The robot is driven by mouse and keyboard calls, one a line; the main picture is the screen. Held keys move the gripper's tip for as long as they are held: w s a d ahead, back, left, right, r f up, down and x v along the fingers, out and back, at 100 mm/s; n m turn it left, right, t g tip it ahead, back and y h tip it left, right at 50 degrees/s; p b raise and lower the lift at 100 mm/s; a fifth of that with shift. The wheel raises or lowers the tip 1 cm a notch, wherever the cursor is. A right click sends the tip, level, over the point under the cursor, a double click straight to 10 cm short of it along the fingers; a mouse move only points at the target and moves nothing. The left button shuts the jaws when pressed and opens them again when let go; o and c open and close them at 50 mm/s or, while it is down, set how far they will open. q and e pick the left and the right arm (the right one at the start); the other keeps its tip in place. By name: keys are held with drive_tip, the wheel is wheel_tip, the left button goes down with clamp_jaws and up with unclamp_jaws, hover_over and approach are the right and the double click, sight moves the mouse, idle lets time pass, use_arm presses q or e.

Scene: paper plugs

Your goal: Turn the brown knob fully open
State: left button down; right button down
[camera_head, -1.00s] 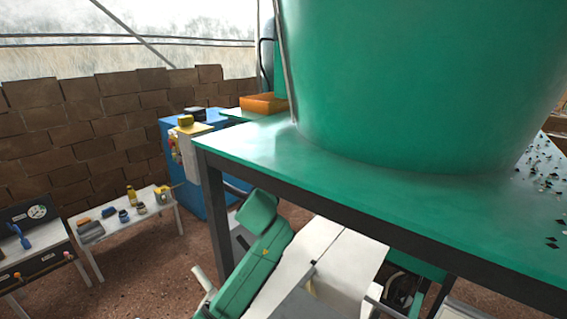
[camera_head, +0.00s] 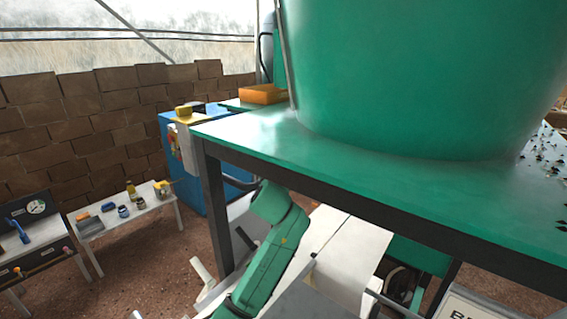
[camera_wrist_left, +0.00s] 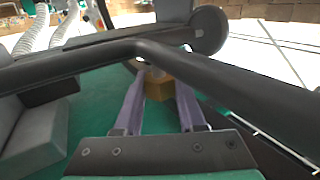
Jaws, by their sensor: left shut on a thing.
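The brown knob (camera_wrist_left: 158,90) is in the left wrist view, just above the middle, as a small brown-orange block. My left gripper (camera_wrist_left: 159,76) has its two purple fingers on either side of the knob and is shut on it. A dark bar (camera_wrist_left: 235,75) crosses in front of the view and hides part of the fingertips and of what lies behind. How far the knob is turned cannot be told. In the head view the green link of my left arm runs up to the green table, and the gripper is hidden there. My right gripper is in no view.
A green table (camera_head: 240,143) with dark legs carries a large green tub (camera_head: 420,80). An orange tray (camera_head: 262,94) and a blue cabinet (camera_head: 178,150) stand behind. A low bench (camera_head: 150,203) with small items is at left. Grey blocks (camera_wrist_left: 35,135) lie left in the wrist view.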

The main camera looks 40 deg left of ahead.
use_arm(q)
drive_tip(key=c, duration=0.5)
unclamp_jaws()
drive_tip(key=shift+s, duration=0.1)
drive_tip(key=shift+s+d+f+b, duration=0.15)
drive_tip(key=shift+s+d+b, duration=0.2)
drive_tip(key=shift+s, duration=0.05)
drive_tip(key=b+v, duration=0.4)
drive_tip(key=v, duration=0.9)
drive_tip(key=shift+s, duration=0.3)
drive_tip(key=shift+d, duration=0.15)
